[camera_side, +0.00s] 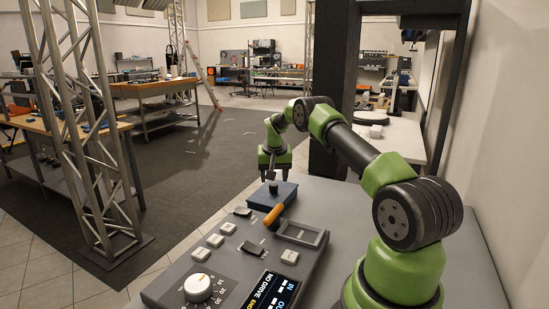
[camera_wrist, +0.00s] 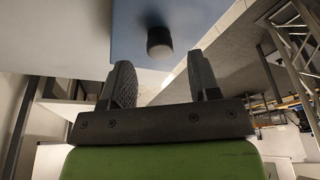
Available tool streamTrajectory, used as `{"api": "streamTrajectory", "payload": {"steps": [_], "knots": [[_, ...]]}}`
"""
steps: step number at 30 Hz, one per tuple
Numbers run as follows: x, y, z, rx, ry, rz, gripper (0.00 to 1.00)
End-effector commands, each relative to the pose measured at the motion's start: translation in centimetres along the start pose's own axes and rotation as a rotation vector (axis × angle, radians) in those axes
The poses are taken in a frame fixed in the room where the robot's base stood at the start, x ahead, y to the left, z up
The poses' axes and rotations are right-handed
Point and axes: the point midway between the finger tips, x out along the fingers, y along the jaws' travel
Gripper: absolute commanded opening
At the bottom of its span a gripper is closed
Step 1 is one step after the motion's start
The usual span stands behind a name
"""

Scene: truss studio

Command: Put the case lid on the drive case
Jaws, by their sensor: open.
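A blue block-like shape (camera_side: 284,192) with a dark knob (camera_side: 273,187) on top sits at the far end of the grey surface in the side view. In the wrist view its blue top (camera_wrist: 128,28) and the dark round knob (camera_wrist: 158,42) show just ahead of my fingers. My gripper (camera_side: 275,177) points down just above the knob, with nothing held. In the wrist view my gripper (camera_wrist: 161,72) has its two fingers apart. I cannot tell where the case lid ends and the drive case begins.
A grey control panel (camera_side: 232,262) carries a dial (camera_side: 197,288), several buttons and a lit display (camera_side: 270,293) reading "NO DRIVE". An orange handle (camera_side: 273,215) stands close in front of the blue shape. A shallow rectangular frame (camera_side: 303,233) lies beside it. The surface to the right is clear.

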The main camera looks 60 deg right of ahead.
Motion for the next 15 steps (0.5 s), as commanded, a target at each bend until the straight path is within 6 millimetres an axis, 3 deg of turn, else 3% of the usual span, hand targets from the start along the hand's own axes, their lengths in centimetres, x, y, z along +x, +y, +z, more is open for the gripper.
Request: {"api": "streamTrajectory", "payload": {"steps": [6,15], "knots": [[-5.0,0.0,-0.1,0.000,0.005,-0.001,0.56],[-8.7,-0.2,0.0,-0.003,0.004,-0.003,0.56]]}}
